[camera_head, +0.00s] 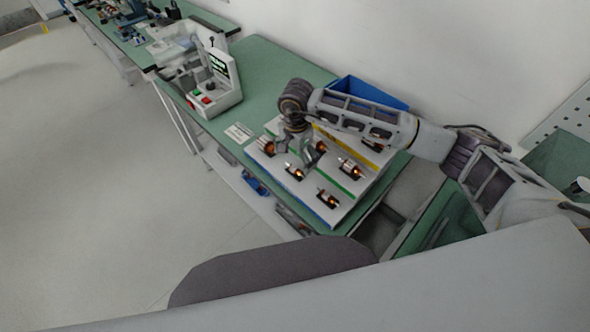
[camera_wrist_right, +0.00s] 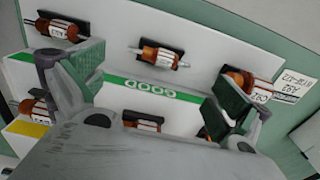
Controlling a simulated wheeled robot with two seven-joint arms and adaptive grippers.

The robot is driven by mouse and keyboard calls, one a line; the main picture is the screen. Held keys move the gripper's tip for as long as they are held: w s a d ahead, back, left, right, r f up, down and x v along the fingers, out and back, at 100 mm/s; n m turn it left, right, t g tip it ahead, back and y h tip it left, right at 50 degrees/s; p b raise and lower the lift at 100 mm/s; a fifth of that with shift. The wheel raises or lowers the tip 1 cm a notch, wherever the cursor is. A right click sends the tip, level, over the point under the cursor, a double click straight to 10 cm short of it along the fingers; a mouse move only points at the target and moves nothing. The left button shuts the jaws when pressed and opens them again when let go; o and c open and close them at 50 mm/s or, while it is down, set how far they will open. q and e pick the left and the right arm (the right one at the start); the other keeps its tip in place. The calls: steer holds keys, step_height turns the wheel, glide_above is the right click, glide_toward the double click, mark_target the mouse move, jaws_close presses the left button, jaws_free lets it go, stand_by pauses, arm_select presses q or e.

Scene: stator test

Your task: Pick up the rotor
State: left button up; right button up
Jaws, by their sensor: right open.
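Several rotors with copper-orange windings and metal shafts lie in dark holders on a white sloped board (camera_head: 313,210); one rotor (camera_head: 295,173) is near its front edge and another (camera_head: 350,169) is farther right. My right gripper (camera_head: 304,158) hangs over the board, open and empty. In the right wrist view its two fingers (camera_wrist_right: 150,88) are spread wide across a green strip marked "GOOD". One rotor (camera_wrist_right: 158,56) lies beyond the strip, between the fingers in the picture; another (camera_wrist_right: 142,121) is partly hidden by the gripper body. The right finger overlaps a rotor (camera_wrist_right: 258,90); contact cannot be told.
The board stands on a green-topped table (camera_head: 262,65) against a white wall. A blue bin (camera_head: 368,92) is behind my right arm. A white test device (camera_head: 217,84) with red and green buttons stands at the left. The table between device and bin is clear.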

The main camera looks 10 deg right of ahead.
mark_target(295, 168)
steer(key=shift+f, duration=0.1)
steer(key=shift+s+f+p, duration=0.15)
steer(key=shift+f+p, duration=0.5)
steer(key=shift+f, duration=1.85)
steer(key=c, duration=1.8)
steer(key=shift+r, duration=0.1)
step_height(295, 168, up, 10)
steer(key=shift+f+b, duration=0.1)
steer(key=shift+b, duration=0.7)
